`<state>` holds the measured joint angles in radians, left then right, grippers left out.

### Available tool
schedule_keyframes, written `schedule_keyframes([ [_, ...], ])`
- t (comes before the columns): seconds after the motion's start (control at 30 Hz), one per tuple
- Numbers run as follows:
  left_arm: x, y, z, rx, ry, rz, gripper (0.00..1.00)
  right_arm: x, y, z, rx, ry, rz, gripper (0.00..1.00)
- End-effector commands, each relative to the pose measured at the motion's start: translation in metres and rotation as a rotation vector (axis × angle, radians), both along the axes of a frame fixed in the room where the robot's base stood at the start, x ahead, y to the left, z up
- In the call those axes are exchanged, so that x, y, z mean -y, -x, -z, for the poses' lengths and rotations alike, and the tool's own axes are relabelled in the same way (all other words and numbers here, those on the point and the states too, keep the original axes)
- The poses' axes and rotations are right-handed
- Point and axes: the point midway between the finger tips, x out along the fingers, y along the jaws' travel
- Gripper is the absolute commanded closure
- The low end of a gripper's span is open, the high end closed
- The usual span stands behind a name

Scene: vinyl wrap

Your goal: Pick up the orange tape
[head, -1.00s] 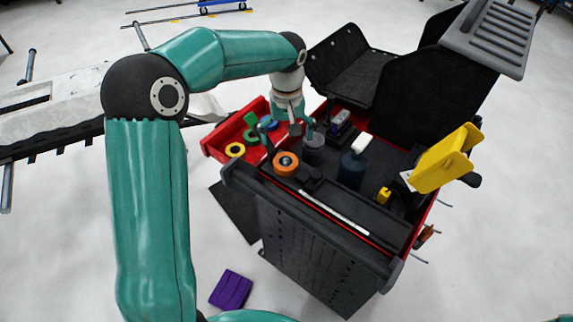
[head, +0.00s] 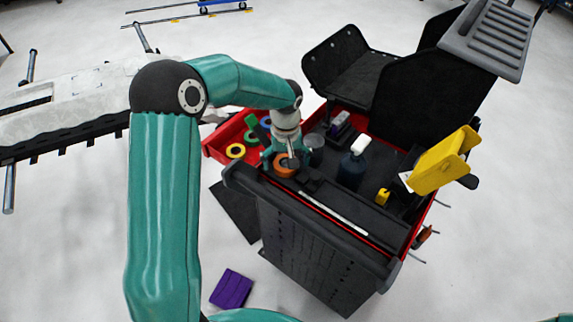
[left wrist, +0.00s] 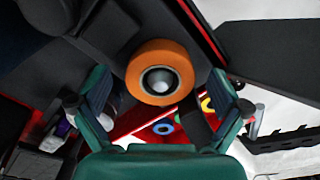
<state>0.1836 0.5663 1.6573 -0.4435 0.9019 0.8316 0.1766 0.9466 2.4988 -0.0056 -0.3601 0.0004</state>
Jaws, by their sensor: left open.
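The orange tape (head: 284,171) is a roll on the near left corner of the black cart top, partly hidden by my left gripper in the head view. In the left wrist view the orange tape (left wrist: 160,72) shows whole, with a grey round core in its centre. My left gripper (head: 280,160) is right over the tape, pointing down. In the left wrist view its two teal fingers (left wrist: 162,95) are spread, one on each side of the roll, with nothing held. Whether a finger touches the tape I cannot tell. My right gripper is not in view.
A red drawer (head: 215,146) with yellow, green and blue rolls (head: 235,150) is left of the cart. A grey cup (head: 314,142) stands close to the gripper. A dark spray bottle (head: 352,168) and a yellow item (head: 383,196) are further right.

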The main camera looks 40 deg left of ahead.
Motion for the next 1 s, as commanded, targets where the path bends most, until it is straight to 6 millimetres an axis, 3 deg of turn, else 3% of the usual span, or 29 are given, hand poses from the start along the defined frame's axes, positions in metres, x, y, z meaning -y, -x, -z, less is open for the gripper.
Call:
schedule_keyframes([
  [0.07,0.0,0.0,0.0,0.0,0.0,0.0,0.04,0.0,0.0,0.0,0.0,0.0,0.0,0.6],
  [0.43,-0.001,0.0,-0.001,0.001,-0.001,-0.001,0.65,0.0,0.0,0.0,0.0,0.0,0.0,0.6],
  [0.77,-0.001,0.0,-0.003,0.002,-0.001,-0.002,0.65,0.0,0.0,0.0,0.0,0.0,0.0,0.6],
  [1.0,-0.001,-0.001,-0.022,0.004,-0.001,-0.002,0.65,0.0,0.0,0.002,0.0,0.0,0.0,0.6],
])
